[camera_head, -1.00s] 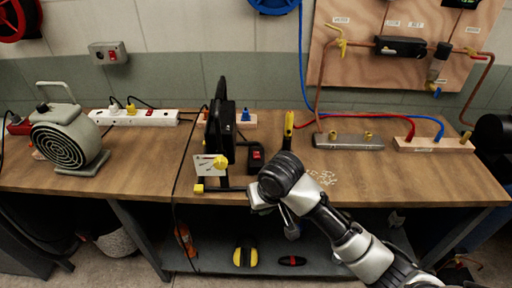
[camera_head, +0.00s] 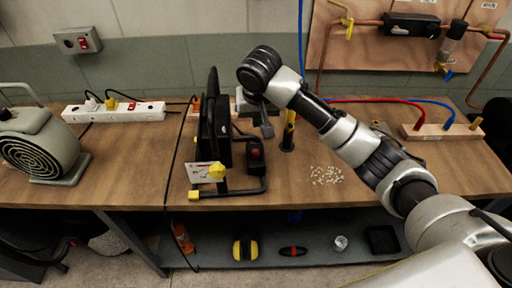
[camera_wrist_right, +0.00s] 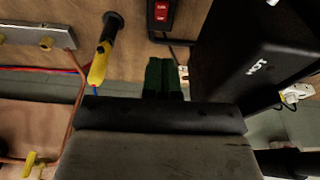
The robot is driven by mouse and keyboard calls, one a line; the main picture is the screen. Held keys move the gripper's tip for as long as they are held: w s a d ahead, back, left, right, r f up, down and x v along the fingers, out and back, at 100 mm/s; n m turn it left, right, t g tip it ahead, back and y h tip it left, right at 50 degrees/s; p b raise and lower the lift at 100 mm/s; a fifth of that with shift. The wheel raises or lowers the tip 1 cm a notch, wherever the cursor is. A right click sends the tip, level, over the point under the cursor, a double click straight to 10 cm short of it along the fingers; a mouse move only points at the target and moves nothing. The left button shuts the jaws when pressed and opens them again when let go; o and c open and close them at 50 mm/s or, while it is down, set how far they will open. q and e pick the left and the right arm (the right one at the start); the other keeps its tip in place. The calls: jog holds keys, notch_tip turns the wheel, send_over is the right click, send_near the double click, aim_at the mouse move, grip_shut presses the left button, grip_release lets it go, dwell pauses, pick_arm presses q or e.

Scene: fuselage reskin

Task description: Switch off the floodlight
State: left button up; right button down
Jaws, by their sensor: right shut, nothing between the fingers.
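The black floodlight (camera_head: 210,135) stands on the bench on a dark tube frame, edge-on to the head view, with a yellow knob (camera_head: 217,171) on its side bracket. Its black housing marked "HOT" (camera_wrist_right: 255,70) fills the upper right of the right wrist view. A small black switch box with a red rocker (camera_head: 255,152) sits at the right of its frame; the red switch also shows in the right wrist view (camera_wrist_right: 161,12). My right gripper (camera_head: 266,130) hangs just above and behind the switch box, apart from it. Its dark green fingertips (camera_wrist_right: 162,75) are together and empty. My left gripper is out of view.
A yellow-and-black upright tool (camera_head: 289,130) stands close to the right of my gripper. A white power strip (camera_head: 115,111) and a fan heater (camera_head: 38,145) are at the left. Small pale pieces (camera_head: 326,175) lie on the bench at right. A black cable hangs left of the floodlight.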

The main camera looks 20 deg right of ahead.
jog(key=p, duration=0.1)
send_over(256, 154)
jog(key=s, duration=0.1)
notch_tip(256, 154, down, 6)
jog(key=x, duration=0.2)
jog(key=p+x, duration=0.1)
jog(key=x, duration=0.1)
jog(key=s+x, duration=0.1)
jog(key=x, duration=0.1)
jog(key=shift+a+f, duration=0.2)
jog(key=shift+f, duration=0.1)
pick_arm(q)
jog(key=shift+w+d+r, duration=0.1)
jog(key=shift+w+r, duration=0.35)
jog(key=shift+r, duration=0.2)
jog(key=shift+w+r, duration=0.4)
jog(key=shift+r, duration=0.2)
pick_arm(e)
jog(key=shift+s+f, duration=0.15)
jog(key=shift+f, duration=0.65)
pick_arm(q)
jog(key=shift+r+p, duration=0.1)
jog(key=shift+p, duration=0.2)
pick_arm(e)
jog(key=shift+s+p, duration=0.1)
jog(key=shift+p, duration=0.3)
jog(key=shift+f, duration=0.3)
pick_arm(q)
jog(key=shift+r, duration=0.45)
